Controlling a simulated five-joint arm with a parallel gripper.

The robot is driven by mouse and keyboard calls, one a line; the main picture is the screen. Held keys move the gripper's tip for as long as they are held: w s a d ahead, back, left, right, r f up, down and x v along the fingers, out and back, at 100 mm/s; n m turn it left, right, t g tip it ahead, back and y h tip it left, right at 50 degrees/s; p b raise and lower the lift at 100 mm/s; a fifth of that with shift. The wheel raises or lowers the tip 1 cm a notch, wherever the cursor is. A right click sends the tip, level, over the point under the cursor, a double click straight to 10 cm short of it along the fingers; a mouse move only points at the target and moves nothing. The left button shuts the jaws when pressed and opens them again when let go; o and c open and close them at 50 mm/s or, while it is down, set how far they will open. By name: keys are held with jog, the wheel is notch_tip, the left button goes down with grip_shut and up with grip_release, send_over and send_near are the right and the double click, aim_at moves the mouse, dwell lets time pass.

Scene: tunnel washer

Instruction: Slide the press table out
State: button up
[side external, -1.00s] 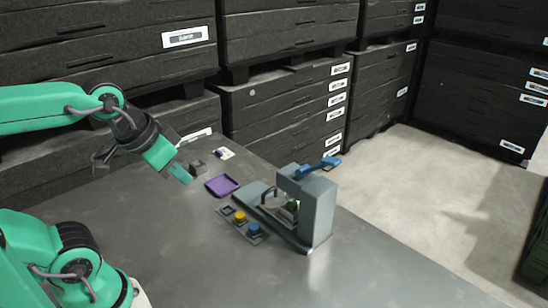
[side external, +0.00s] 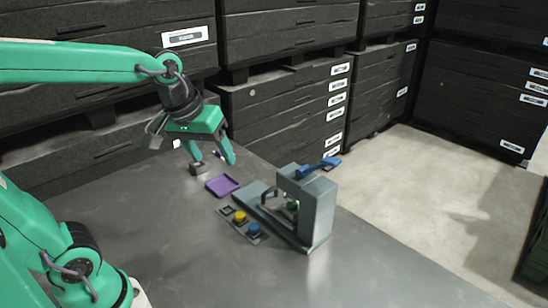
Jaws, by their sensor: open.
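The grey press (side external: 318,208) stands on the metal table, with a blue lever (side external: 318,166) on top. Its low, flat press table (side external: 249,194) extends left from under the press head. A dark arched handle (side external: 268,191) stands on it. A small green item (side external: 292,205) sits under the head, partly hidden by the frame. My gripper (side external: 213,160) is open and empty, with its fingers pointing down. It is above and to the left of the press table, apart from it.
A purple tray (side external: 222,186) lies just left of the press. A small grey block (side external: 197,168) is behind it, close below my gripper in the picture. In front of the press is a panel with a yellow button (side external: 240,217) and a blue button (side external: 254,229). The table's front is clear.

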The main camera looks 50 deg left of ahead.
jog(key=w+a+f+n+g, duration=0.1)
jog(key=w+f+n, duration=0.15)
jog(key=w, duration=0.25)
jog(key=w+a+f+n+g, duration=0.1)
jog(key=w+n, duration=0.3)
jog(key=w, duration=0.1)
jog(key=n+g, duration=0.2)
jog(key=n, duration=0.4)
send_near(269, 190)
jog(key=shift+w+a+f, duration=0.1)
jog(key=shift+f, duration=3.85)
